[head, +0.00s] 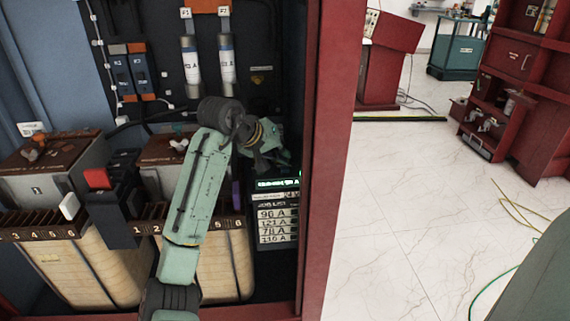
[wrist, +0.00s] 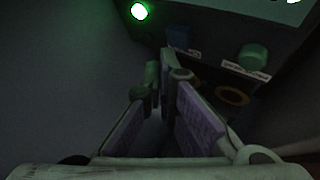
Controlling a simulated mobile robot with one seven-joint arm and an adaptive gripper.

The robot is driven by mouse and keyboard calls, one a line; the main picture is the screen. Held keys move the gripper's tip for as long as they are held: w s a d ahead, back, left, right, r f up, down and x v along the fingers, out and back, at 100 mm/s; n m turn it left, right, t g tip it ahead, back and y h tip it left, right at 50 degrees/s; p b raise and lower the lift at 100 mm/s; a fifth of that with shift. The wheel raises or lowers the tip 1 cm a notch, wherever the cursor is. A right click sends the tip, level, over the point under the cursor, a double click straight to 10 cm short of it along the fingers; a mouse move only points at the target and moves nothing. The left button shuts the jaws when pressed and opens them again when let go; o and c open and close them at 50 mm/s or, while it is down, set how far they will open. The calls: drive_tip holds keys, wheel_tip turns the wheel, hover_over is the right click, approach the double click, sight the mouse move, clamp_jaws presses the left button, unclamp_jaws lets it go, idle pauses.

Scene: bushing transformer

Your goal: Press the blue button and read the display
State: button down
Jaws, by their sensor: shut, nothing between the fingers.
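In the head view, a device with a lit green display (head: 277,183) stands at the right inside the cabinet. The display's characters are too small to read, and my arm hides part of the area above. My gripper (wrist: 163,75) is shut and empty in the wrist view, its tips just below the device's panel. A small dark blue block (wrist: 179,38), possibly the blue button, sits beyond the tips with a white label under it. I cannot tell whether the tips touch anything. A round green button (wrist: 253,57) is to the right, and a green light (wrist: 139,11) glows at upper left.
Fuses (head: 190,62) hang on the back wall. The red cabinet post (head: 336,150) is close on the right. White floor (head: 400,230) lies open beyond it.

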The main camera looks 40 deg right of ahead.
sight(282, 167)
drive_tip(key=shift+r, duration=0.25)
wheel_tip(282, 167, up, 5)
drive_tip(key=p, duration=0.5)
drive_tip(key=shift+f, duration=0.15)
idle(0.7)
